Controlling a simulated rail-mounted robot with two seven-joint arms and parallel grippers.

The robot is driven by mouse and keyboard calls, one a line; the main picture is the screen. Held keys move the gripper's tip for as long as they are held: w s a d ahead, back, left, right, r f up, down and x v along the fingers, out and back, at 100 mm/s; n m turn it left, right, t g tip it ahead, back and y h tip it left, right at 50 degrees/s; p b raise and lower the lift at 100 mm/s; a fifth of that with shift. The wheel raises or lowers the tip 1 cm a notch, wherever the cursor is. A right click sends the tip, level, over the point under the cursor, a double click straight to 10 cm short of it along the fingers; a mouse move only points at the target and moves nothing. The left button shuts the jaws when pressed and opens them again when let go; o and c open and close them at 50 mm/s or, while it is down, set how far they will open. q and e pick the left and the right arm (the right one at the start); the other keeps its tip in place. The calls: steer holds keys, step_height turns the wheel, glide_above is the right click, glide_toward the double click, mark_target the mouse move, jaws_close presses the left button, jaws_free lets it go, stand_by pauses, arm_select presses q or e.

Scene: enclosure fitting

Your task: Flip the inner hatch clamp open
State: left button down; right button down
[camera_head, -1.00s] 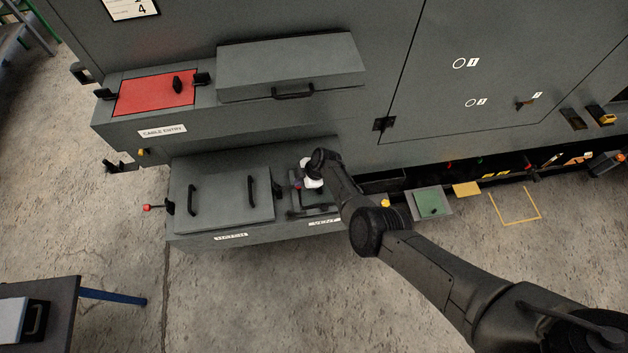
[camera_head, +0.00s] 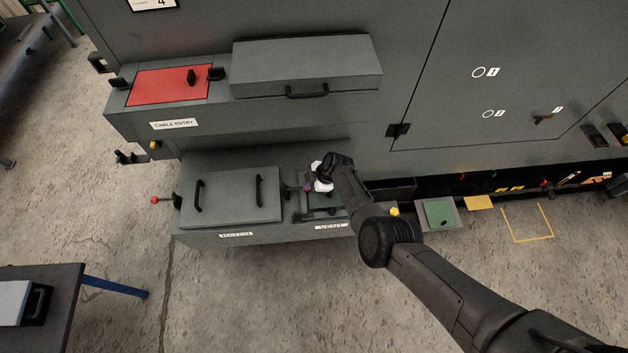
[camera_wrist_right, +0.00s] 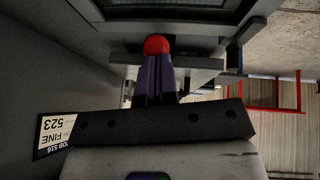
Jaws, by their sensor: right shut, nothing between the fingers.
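The hatch lid (camera_head: 232,212), grey with two black handles, lies on the low box in the head view. Its outer clamp (camera_head: 162,200), with a red knob, sticks out at the left end. The inner clamp (camera_head: 290,190) is at the lid's right edge, beside the vent; my right gripper (camera_head: 309,188) is close to it and partly hides it. In the right wrist view, the inner clamp's red knob (camera_wrist_right: 156,45) is just beyond the tips of my right gripper (camera_wrist_right: 157,66). The fingers are shut and empty; I cannot tell if they touch the knob. My left gripper is not in view.
The vent opening (camera_head: 322,212) is right of the hatch, under my right arm. Above stands the cable entry ledge with a red panel (camera_head: 165,86) and a grey box (camera_head: 305,65). A table (camera_head: 62,285) is at lower left. The floor in front is clear.

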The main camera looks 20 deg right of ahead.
steer(key=a+p+v, duration=0.1)
steer(key=p+v, duration=0.7)
steer(key=v, duration=0.5)
steer(key=shift+r, duration=0.4)
steer(key=shift+s, duration=0.1)
